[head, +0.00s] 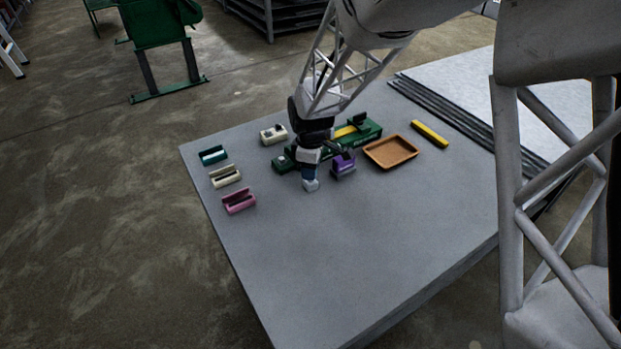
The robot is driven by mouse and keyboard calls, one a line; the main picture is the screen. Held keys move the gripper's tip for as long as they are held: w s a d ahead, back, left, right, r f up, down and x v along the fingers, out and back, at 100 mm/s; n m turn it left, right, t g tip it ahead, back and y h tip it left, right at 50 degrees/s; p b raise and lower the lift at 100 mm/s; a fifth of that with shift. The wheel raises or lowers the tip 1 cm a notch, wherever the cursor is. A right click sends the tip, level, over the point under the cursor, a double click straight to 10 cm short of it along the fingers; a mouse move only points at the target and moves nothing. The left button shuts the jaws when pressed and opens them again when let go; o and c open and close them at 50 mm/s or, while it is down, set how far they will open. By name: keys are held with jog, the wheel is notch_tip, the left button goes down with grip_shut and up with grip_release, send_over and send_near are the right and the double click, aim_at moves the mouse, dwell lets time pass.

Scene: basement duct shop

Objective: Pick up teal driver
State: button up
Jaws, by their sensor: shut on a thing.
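My gripper (310,179) points down over the middle of the grey table. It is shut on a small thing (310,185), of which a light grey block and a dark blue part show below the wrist. The rest of it is hidden, and I cannot tell whether it is the teal driver or whether it touches the table. A small teal piece with a pale inside (213,155) lies at the table's left edge, apart from my gripper and to its left. No separate teal driver can be made out clearly.
Cream (225,176) and pink (239,202) pieces lie at left, a white one (273,134) behind. A green case (368,134) stands behind my gripper. A purple piece (343,165), brown tray (391,152) and yellow bar (429,134) are right. The table's front is clear.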

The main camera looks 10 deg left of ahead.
jog(key=shift+r, duration=0.1)
jog(key=shift+r, duration=0.35)
notch_tip(320, 180, up, 3)
jog(key=shift+f, duration=0.1)
jog(key=s+d, duration=0.4)
jog(key=s, duration=0.3)
jog(key=s+d+r, duration=0.1)
jog(key=s+d, duration=0.2)
jog(key=s, duration=0.4)
jog(key=shift+d+r, duration=0.15)
jog(key=shift+d, duration=0.25)
